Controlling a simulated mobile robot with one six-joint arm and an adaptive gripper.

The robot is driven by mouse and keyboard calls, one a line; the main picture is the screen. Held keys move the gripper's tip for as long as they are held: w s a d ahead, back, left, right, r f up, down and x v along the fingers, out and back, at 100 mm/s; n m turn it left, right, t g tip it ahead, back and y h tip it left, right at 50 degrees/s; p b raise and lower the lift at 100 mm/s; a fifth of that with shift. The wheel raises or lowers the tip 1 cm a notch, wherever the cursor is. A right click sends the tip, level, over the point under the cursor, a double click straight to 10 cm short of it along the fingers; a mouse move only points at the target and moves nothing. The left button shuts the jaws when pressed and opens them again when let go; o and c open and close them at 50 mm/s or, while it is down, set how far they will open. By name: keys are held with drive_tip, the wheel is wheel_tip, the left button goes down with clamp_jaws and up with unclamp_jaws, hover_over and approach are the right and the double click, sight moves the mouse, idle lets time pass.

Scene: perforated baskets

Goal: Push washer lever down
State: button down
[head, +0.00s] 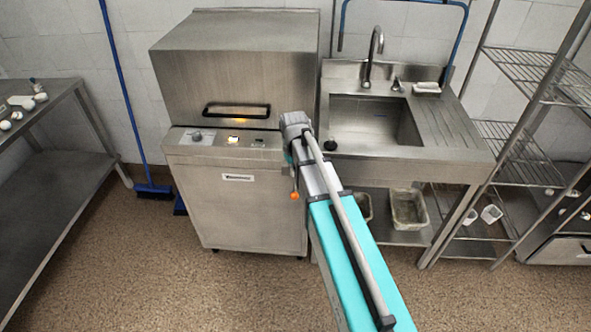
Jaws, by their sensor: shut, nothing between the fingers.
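The washer (243,200) is a steel box-shaped machine left of centre. Its upper hood (235,70) carries a black bar-shaped lever (237,111) low on its front, with a warm glow just beneath. A narrow gap shows between the hood and the lower body. My arm reaches up from the lower right, and its grey end covers the right corner of the washer's control panel, to the right of and slightly below the lever. The gripper's fingers are hidden behind the arm, so contact with the washer cannot be seen.
A steel sink (375,122) with a faucet (371,50) adjoins the washer on the right. A wire rack (510,150) stands at far right. A steel table (60,125) with small items stands at left. A blue broom (150,190) leans beside the washer. A small orange ball (294,196) shows beside my arm.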

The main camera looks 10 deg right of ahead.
drive_tip(key=shift+r+p, duration=1.85)
drive_tip(key=shift+r, duration=0.25)
drive_tip(key=s+m, duration=0.2)
drive_tip(key=s, duration=1.3)
drive_tip(key=shift+s+r, duration=0.25)
drive_tip(key=shift+s, duration=0.1)
